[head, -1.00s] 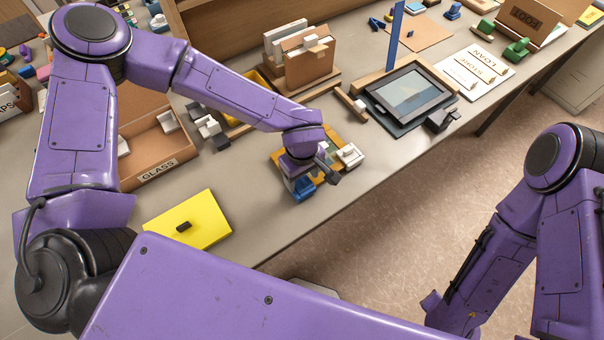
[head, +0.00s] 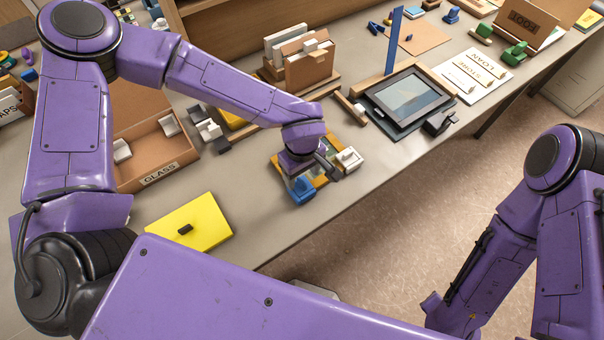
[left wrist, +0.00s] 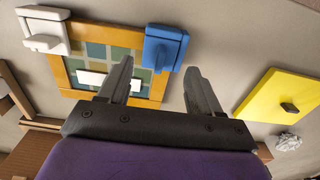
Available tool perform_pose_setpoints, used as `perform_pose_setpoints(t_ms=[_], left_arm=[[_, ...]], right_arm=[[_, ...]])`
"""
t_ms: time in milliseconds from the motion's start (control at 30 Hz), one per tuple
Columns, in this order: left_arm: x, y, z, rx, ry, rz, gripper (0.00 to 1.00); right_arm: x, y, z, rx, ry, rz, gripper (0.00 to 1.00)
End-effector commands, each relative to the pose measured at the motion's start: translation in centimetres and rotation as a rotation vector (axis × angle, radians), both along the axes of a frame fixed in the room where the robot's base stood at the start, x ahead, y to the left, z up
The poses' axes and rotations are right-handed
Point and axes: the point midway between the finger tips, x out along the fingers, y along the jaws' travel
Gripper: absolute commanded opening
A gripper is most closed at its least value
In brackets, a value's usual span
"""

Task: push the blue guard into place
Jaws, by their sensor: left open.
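The blue guard (head: 303,191) is at the near-left corner of a wooden-framed tile panel (head: 276,160). In the left wrist view the blue guard (left wrist: 165,48) overlaps the frame's upper right corner; I cannot tell whether it is fully seated. A white guard (head: 349,158) is at another corner of the frame and shows in the left wrist view too (left wrist: 42,30). My left gripper (left wrist: 158,68) is open and empty, its fingers spread either side of the blue guard's lower end, contact unclear. In the head view my left gripper (head: 302,172) hides part of the panel. My right gripper is not visible.
A yellow board (head: 205,215) with a black knob lies to the left. A cardboard box marked GLASS (head: 150,178) stands behind it. A dark tablet (head: 405,95) lies to the right. The table's front edge is close to the panel.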

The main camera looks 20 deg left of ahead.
Motion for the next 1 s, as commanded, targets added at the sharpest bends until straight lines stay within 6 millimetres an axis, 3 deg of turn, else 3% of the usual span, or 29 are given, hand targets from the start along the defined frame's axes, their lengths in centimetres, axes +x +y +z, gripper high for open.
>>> perform_pose_setpoints(t_ms=[433, 867, 1000], left_arm=[[0.0, 0.0, 2.7, -0.001, -0.002, -0.001, 0.64], [0.0, 0.0, 3.2, -0.001, -0.001, 0.0, 0.64], [0.1, -0.1, 5.3, -0.003, -0.007, 0.0, 0.64]], right_arm=[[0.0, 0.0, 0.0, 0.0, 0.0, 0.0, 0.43], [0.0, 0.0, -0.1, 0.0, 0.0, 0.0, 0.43], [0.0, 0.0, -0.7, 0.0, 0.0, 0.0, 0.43]])
